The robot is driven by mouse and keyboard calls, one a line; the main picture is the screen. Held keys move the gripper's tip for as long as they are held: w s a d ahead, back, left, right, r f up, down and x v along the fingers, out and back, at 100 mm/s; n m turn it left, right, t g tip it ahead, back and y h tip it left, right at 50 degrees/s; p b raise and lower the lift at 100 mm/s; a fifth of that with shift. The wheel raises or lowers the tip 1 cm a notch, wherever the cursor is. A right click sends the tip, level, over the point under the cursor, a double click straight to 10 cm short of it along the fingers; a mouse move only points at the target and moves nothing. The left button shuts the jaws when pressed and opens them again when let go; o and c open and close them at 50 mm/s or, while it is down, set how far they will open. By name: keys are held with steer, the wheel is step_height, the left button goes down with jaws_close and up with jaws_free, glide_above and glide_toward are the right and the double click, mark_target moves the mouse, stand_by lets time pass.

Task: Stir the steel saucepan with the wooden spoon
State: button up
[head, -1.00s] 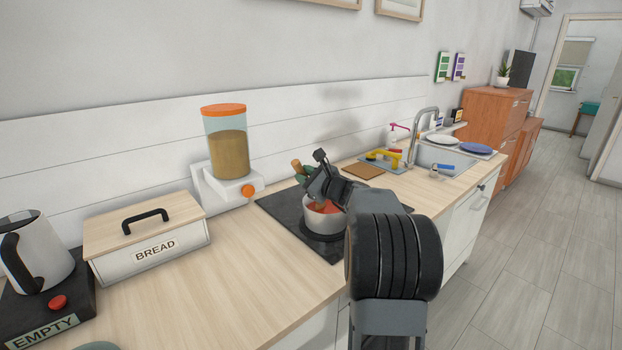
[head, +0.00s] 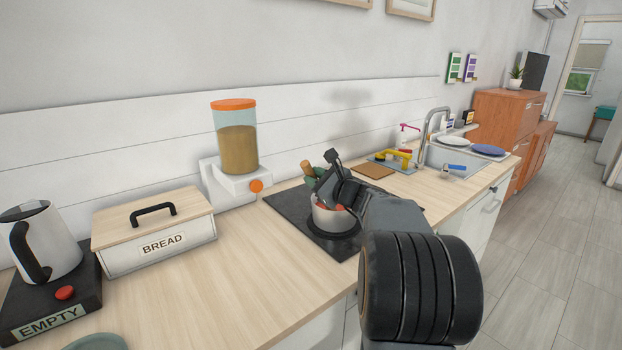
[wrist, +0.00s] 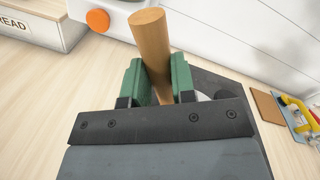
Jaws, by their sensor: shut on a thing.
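The steel saucepan (head: 330,219) stands on the black hob (head: 292,220), with something red inside. My gripper (head: 312,178) is over the pan and hides part of its rim and contents. The wooden spoon (head: 306,167) shows as a handle end sticking up from my jaws. In the wrist view, the spoon's thick round handle (wrist: 150,45) stands between the green jaw pads of my gripper (wrist: 158,80), which is shut on it. The spoon's lower end is hidden. A sliver of the pan's pale rim shows behind the right pad.
A cereal dispenser (head: 237,140) and bread box (head: 155,235) stand left of the hob. A kettle (head: 45,245) is at far left. A wooden board (head: 372,171), yellow-handled item (head: 392,157) and sink (head: 445,172) lie to the right.

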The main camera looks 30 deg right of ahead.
steer(key=shift+w+d+p, duration=0.3)
steer(key=shift+w+d, duration=0.5)
steer(key=shift+d, duration=0.25)
steer(key=shift+w+d+p, duration=0.3)
steer(key=shift+w+d, duration=0.45)
steer(key=shift+d, duration=0.3)
steer(key=shift+s+a+f+b, duration=0.15)
steer(key=shift+a+b, duration=1.1)
steer(key=shift+a, duration=0.75)
steer(key=shift+s+a, duration=0.3)
steer(key=shift+s+d, duration=0.25)
steer(key=shift+d, duration=0.5)
steer(key=shift+s+d, duration=0.25)
steer(key=shift+d, duration=0.5)
